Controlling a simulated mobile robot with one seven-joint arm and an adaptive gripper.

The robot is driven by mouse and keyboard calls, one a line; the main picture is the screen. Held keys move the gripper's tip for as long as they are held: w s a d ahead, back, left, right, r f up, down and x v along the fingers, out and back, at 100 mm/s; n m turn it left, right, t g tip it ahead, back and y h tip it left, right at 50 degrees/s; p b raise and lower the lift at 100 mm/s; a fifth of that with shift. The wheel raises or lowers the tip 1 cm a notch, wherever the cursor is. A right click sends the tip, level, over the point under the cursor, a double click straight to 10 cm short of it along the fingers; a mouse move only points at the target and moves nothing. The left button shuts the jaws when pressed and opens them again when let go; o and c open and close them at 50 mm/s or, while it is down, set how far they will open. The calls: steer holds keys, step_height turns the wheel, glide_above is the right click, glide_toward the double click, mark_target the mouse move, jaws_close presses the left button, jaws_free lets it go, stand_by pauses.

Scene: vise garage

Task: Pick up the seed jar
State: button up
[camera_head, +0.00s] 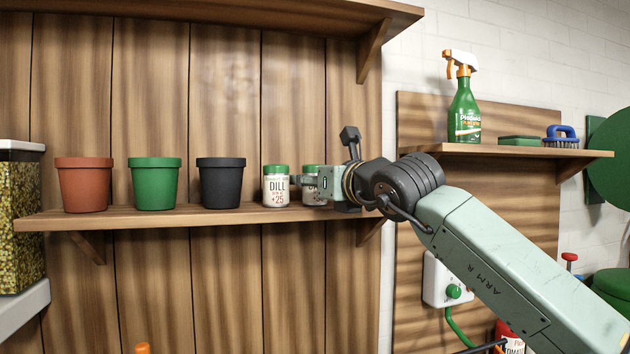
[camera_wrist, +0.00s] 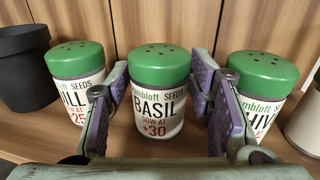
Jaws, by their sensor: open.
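Several white seed jars with green lids stand upright on the wooden shelf (camera_head: 230,217). In the wrist view the basil jar (camera_wrist: 160,95) stands between the two open fingers of my gripper (camera_wrist: 160,110). The dill jar (camera_wrist: 76,75) is just left of the left finger, and the chive jar (camera_wrist: 262,85), its label partly covered, is just right of the right finger. In the head view the dill jar (camera_head: 276,187) shows clearly. The basil jar (camera_head: 313,185) is partly hidden behind my gripper (camera_head: 308,182), and the chive jar is hidden there.
A black pot (camera_head: 221,183), a green pot (camera_head: 154,184) and a terracotta pot (camera_head: 84,185) stand to the left on the shelf. The black pot (camera_wrist: 24,70) is also left of the dill jar in the wrist view. Another pale container (camera_wrist: 304,125) is at the right edge there.

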steer(key=c, duration=1)
steer(key=shift+r+b, duration=0.3)
steer(key=shift+r, duration=0.35)
step_height(320, 180, up, 2)
steer(key=shift+s+r+b, duration=0.1)
steer(key=shift+r+b, duration=0.05)
steer(key=shift+b, duration=0.2)
steer(key=s+a+r+b+v, duration=0.1)
steer(key=b+v, duration=0.3)
steer(key=v, duration=1.1)
steer(key=shift+s+a+b, duration=0.3)
steer(key=shift+s+b, duration=0.05)
steer(key=shift+b, duration=0.05)
steer(key=shift+r, duration=0.15)
